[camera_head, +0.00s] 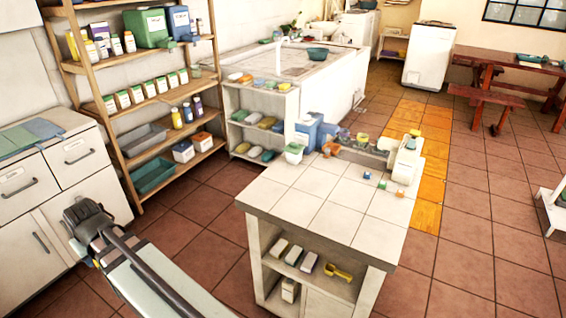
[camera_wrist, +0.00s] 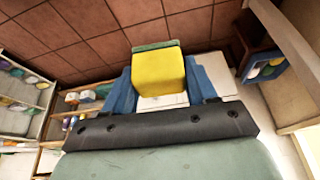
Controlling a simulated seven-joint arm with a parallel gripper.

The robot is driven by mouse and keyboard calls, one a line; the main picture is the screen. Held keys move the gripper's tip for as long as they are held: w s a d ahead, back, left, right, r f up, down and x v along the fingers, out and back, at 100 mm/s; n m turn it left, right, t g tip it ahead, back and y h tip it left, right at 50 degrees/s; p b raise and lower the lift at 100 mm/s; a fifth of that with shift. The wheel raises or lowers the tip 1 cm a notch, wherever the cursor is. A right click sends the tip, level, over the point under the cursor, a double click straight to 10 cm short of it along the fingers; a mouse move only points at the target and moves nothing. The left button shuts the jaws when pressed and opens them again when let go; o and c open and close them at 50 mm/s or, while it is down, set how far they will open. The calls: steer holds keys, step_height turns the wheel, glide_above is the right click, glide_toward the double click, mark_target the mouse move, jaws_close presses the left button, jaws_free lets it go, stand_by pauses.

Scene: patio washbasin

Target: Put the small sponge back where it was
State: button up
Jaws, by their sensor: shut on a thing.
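The small sponge (camera_wrist: 160,72) is a yellow block with a grey-green layer along its far edge. It sits between the two blue fingers of my gripper (camera_wrist: 157,84) in the wrist view. My gripper is shut on it and holds it above the red-brown floor tiles. In the head view my arm crosses the lower left, by the white drawer cabinet (camera_head: 78,160); I cannot make out the sponge clearly there. Other sponges and coloured blocks lie on the white shelf unit (camera_head: 262,88) and along the far edge of the tiled counter (camera_head: 305,195).
A wooden rack (camera_head: 140,100) with bottles, boxes and bins stands at the back left. A blue container (camera_wrist: 240,68) with coloured items shows at the right of the wrist view, beside pale furniture. The near part of the counter top is clear. Floor between rack and counter is free.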

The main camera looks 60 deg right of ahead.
steer(key=s+d+m+h, duration=0.1)
steer(key=s+d+m, duration=0.25)
steer(key=d, duration=1.25)
steer(key=s+d+m+h, duration=0.1)
steer(key=s+d+m, duration=0.25)
steer(key=d, duration=1.35)
steer(key=s+d+r+m+g+h, duration=0.1)
steer(key=s+d+m, duration=0.1)
steer(key=s+d, duration=0.85)
steer(key=s+d+r+m+g, duration=0.15)
steer(key=s+d, duration=0.35)
steer(key=d, duration=1)
steer(key=s+d+r+m+g+h, duration=0.1)
steer(key=s+d+r+m, duration=0.15)
steer(key=s+d, duration=0.8)
steer(key=w+d+m, duration=0.2)
steer(key=w+d, duration=0.1)
steer(key=d, duration=0.8)
steer(key=shift+s+d+f+m+g, duration=0.1)
steer(key=shift+f+m+g, duration=0.2)
steer(key=shift+f, duration=1.3)
steer(key=shift+s+d+f+m+g, duration=0.1)
steer(key=shift+f+m, duration=0.35)
steer(key=shift+f, duration=1.1)
steer(key=shift+d+f+m+g, duration=0.15)
steer(key=shift+f+m, duration=0.2)
steer(key=shift+f, duration=1.25)
steer(key=shift+f, duration=0.15)
steer(key=o, duration=1)
